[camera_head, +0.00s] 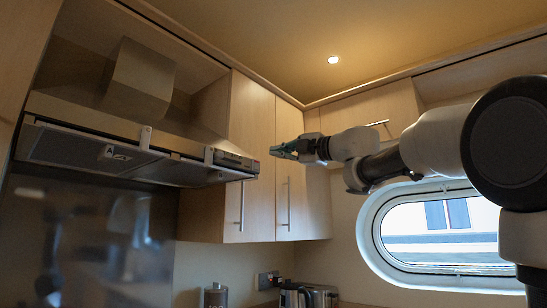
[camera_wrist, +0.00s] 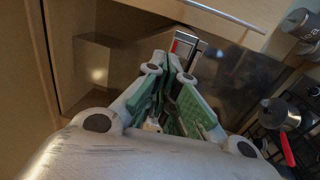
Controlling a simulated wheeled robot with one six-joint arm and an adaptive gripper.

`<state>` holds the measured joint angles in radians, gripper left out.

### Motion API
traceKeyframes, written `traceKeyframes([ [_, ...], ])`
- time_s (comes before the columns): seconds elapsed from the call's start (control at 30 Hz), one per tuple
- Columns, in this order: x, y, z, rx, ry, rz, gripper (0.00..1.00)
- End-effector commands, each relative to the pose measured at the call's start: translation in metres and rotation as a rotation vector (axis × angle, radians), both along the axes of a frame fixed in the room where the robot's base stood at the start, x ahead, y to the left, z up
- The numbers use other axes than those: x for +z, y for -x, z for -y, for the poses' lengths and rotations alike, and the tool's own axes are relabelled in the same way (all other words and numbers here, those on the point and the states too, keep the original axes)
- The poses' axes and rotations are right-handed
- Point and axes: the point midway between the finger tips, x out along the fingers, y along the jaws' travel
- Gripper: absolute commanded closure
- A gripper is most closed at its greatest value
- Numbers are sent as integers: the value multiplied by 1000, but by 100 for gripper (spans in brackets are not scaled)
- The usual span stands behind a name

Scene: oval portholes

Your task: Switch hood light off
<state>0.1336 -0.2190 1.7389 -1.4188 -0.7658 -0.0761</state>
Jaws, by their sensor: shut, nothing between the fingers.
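The range hood (camera_head: 95,150) is mounted on the left wall, a metal body with filter panels on its underside. Its dark control panel (camera_head: 232,160) is at the right end of the front edge; single buttons are too small to tell apart. No lit lamp shows on the underside. My gripper (camera_head: 272,150) points left, just right of the control panel, with a small apparent gap. In the wrist view my gripper (camera_wrist: 168,62) is shut and empty, its green-padded fingers together. The hood's end (camera_wrist: 184,45), with a small red mark, shows just beyond the fingertips; contact cannot be told.
Wooden wall cabinets (camera_head: 255,130) with bar handles stand behind my gripper. An oval porthole (camera_head: 440,235) is at the right. A ceiling lamp (camera_head: 333,60) is lit. The space below my gripper is clear.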

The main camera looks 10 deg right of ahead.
Motion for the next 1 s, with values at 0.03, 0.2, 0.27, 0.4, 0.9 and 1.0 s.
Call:
traceKeyframes([
  [0.03,1,6,5,-4,0,0,100],
  [0.2,5,28,21,-5,1,1,100],
  [0.27,6,34,26,-4,0,0,100],
  [0.4,7,42,31,-2,0,0,100],
  [0.9,7,44,32,-1,-1,-1,100],
  [1.0,7,44,32,-1,-1,-1,100],
])
